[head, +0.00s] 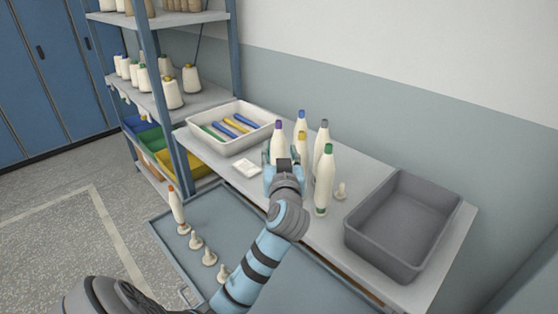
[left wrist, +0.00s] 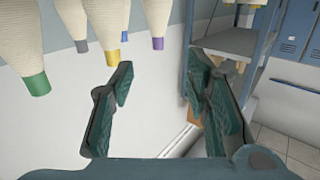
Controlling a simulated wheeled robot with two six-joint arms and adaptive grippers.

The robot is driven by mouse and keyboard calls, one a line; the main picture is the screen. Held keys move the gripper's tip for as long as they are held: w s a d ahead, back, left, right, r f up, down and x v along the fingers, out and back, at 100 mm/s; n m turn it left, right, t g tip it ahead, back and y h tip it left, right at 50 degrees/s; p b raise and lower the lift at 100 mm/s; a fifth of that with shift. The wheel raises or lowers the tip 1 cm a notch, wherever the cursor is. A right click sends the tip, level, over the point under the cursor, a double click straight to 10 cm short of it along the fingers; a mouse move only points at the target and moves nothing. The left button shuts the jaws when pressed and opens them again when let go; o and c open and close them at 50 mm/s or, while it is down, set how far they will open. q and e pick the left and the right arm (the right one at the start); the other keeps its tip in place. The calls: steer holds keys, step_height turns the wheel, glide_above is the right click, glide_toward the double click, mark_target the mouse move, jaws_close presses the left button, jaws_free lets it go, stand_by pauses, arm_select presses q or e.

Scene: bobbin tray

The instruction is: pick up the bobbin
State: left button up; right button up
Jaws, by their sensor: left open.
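Several cream bobbins stand upright as a group on the grey bench top. Their tips are purple (head: 278,143), blue (head: 301,125), grey (head: 321,142), yellow (head: 301,142) and green (head: 324,180). Another bobbin (head: 177,206) with an orange-red tip stands upright on a peg of the blue tray. My left gripper (head: 283,166) is open beside the group, hiding parts of the purple- and yellow-tipped bobbins. In the left wrist view the open jaws (left wrist: 165,85) have no bobbin between them. The bobbins appear inverted there, the green-tipped one (left wrist: 30,50) at the left. My right gripper is out of view.
The blue tray (head: 165,228) has several empty pegs (head: 209,257). A white bin (head: 262,141) with coloured tubes stands left of the group, a white block (head: 247,168) lies before it, and an empty grey bin (head: 362,247) stands right. A shelf with cones (head: 173,95) is behind left.

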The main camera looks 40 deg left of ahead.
mark_target(279, 124)
arm_select(q)
steer(key=shift+y, duration=0.3)
steer(key=x, duration=0.9)
steer(key=r+p+x, duration=0.1)
steer(key=x, duration=0.4)
steer(key=shift+w+d, duration=0.2)
steer(key=shift+d, duration=0.05)
steer(key=shift+w+a+f, duration=0.15)
steer(key=shift+w+a, duration=0.2)
steer(key=shift+w, duration=0.05)
steer(key=shift+s, duration=0.1)
jaws_close()
